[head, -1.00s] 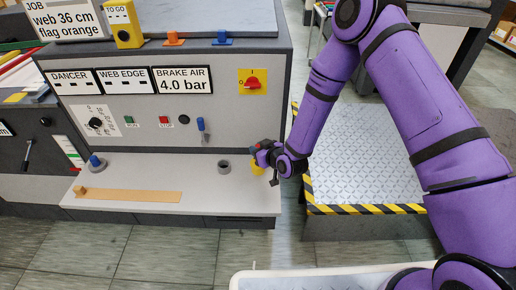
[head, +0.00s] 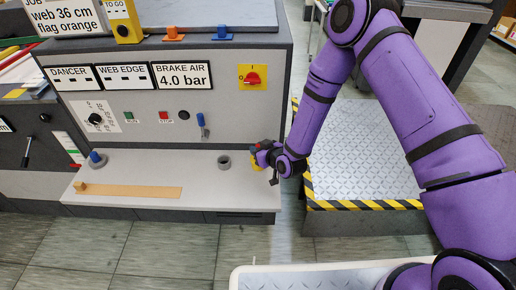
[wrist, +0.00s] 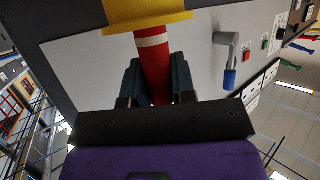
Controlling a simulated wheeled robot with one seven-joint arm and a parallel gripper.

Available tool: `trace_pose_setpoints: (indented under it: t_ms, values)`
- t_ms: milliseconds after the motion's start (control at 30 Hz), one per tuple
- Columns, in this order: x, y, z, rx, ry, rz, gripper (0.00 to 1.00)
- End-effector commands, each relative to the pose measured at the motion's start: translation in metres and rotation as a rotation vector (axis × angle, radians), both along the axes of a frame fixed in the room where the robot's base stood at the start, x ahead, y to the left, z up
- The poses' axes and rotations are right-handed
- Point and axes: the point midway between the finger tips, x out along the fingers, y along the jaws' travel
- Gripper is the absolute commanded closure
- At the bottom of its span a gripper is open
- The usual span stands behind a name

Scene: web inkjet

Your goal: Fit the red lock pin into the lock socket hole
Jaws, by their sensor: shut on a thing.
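My gripper (head: 259,154) is low over the right end of the bench shelf. In the wrist view, my gripper (wrist: 156,75) is shut on the red lock pin (wrist: 155,72), a red rod with a white band. The pin's far end meets a yellow round part (wrist: 147,14), which also shows below my gripper in the head view (head: 256,164). I cannot tell whether this yellow part is the lock socket or belongs to the pin. The hole and the pin's tip are hidden.
A grey ring (head: 224,162) stands on the shelf (head: 150,170) left of my gripper. A blue-handled lever (head: 201,125) and a red switch (head: 252,78) are on the panel. A tan strip (head: 130,191) lies further left. A striped-edge platform (head: 360,160) is at the right.

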Motion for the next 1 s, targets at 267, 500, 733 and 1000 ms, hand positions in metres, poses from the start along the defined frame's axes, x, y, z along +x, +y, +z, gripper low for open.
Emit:
trace_pose_setpoints:
  t_ms: [267, 500, 733, 1000]
  values:
    - [0.0, 0.0, -0.006, 0.0, 0.0, 0.0, 0.99]
    - [0.0, 0.0, -0.006, 0.0, 0.0, 0.0, 0.46]
    - [-0.002, -0.001, -0.005, -0.001, 0.001, 0.0, 0.46]
    - [-0.029, -0.023, 0.009, -0.002, 0.001, -0.001, 0.46]
